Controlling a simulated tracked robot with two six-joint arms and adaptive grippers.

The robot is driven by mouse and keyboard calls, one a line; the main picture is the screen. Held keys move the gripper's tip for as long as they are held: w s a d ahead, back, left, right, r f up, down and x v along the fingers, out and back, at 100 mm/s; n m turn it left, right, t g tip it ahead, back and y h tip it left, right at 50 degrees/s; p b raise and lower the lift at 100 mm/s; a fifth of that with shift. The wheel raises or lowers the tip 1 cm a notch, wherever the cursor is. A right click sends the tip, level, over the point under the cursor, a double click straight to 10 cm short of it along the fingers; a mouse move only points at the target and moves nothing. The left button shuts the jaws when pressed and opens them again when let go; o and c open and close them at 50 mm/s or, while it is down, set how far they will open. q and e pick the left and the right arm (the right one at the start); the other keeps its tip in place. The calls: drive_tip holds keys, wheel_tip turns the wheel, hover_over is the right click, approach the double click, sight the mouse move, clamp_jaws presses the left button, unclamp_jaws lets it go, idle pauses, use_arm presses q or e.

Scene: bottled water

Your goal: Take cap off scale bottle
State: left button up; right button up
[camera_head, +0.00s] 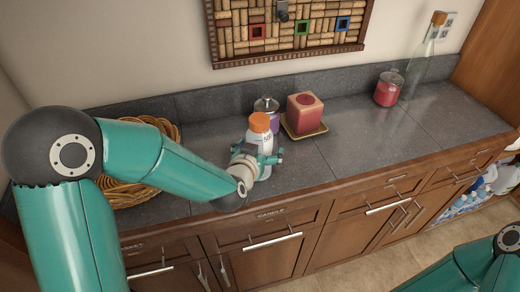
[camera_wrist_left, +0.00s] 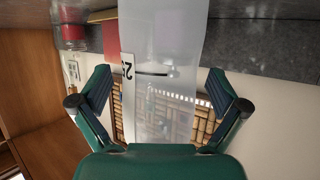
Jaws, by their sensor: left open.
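The scale bottle (camera_head: 260,137) is whitish and translucent, with an orange cap (camera_head: 260,122) on top. It stands upright on the grey counter. My left gripper (camera_head: 260,158) is at the bottle's body, below the cap. In the left wrist view, the bottle (camera_wrist_left: 165,80) rises between the two open fingers of the left gripper (camera_wrist_left: 158,92), with gaps on both sides. A white strip with dark number marks shows on it there. The cap is not visible in that view. My right arm shows at the lower right, but its gripper is out of view.
A purple jar with a metal lid (camera_head: 266,103) stands close behind the bottle. A red candle (camera_head: 305,112) sits on a tray to the right. A wicker basket (camera_head: 128,193) is left, partly behind my arm. A red jar (camera_head: 388,89) and tall glass bottle (camera_head: 420,62) stand farther right.

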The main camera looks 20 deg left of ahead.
use_arm(q)
drive_tip(key=c, duration=1.4)
drive_tip(key=shift+r, duration=0.15)
drive_tip(key=shift+r, duration=0.65)
wheel_tip(320, 180, up, 18)
drive_tip(key=p, duration=0.6)
drive_tip(key=shift+r, duration=0.25)
